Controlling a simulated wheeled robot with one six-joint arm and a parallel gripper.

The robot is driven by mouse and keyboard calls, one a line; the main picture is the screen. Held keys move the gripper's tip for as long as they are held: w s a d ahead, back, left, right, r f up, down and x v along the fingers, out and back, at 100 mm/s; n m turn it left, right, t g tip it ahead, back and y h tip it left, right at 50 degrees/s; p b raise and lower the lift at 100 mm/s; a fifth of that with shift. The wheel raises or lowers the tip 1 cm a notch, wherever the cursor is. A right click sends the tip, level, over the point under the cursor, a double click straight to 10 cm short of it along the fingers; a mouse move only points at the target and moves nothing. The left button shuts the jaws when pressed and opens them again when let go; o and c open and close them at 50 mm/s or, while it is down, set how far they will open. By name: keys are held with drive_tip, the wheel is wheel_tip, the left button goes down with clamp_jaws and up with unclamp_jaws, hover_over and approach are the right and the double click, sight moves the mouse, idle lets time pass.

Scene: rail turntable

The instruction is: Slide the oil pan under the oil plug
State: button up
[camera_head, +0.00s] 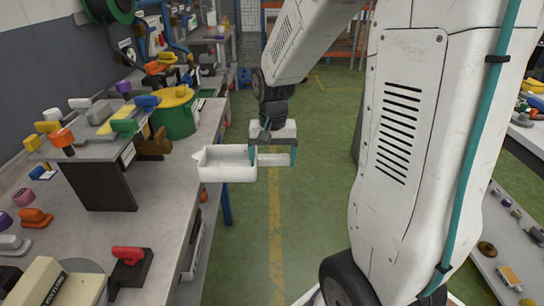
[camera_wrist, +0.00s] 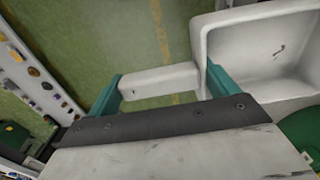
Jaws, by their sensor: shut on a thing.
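The oil pan looks like a white, open, shallow rectangular tray (camera_head: 228,176) with a pale handle block on its right side. It also shows at the upper right of the wrist view (camera_wrist: 270,50), looking empty apart from a small dark mark. My gripper (camera_head: 272,158) is shut on the handle, with a teal finger at each end of it; the grip also shows in the wrist view (camera_wrist: 160,82). The pan appears level at the right edge of the left workbench; I cannot tell whether it touches the bench. I cannot pick out the oil plug.
The left workbench (camera_head: 180,190) holds a green drum (camera_head: 176,118) with a yellow top, a dark stand (camera_head: 95,185) and several coloured knobs and blocks. A second bench (camera_head: 510,250) with small parts is at the right. The green floor aisle (camera_head: 265,215) between them is clear.

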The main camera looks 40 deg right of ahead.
sight(211, 168)
drive_tip(key=shift+w+a+f, duration=0.5)
drive_tip(key=shift+w+a, duration=0.1)
drive_tip(key=shift+a, duration=0.2)
drive_tip(key=shift+w+a+f, duration=0.5)
drive_tip(key=shift+w+a, duration=0.1)
drive_tip(key=shift+a, duration=0.25)
drive_tip(key=shift+w+a+f, duration=0.5)
drive_tip(key=shift+w+a, duration=0.1)
drive_tip(key=shift+a, duration=0.2)
drive_tip(key=shift+w+a+f, duration=0.1)
drive_tip(key=shift+w+a, duration=0.5)
drive_tip(key=shift+a, duration=0.2)
drive_tip(key=shift+w+a+f, duration=0.1)
drive_tip(key=shift+w+a, duration=0.45)
drive_tip(key=shift+a, duration=0.3)
drive_tip(key=shift+w+a+f, duration=0.1)
drive_tip(key=shift+w+a, duration=0.5)
drive_tip(key=shift+a, duration=0.2)
drive_tip(key=shift+w+a, duration=0.75)
drive_tip(key=shift+a, duration=0.25)
drive_tip(key=shift+w+a, duration=0.7)
drive_tip(key=shift+a, duration=0.25)
drive_tip(key=shift+r, duration=0.1)
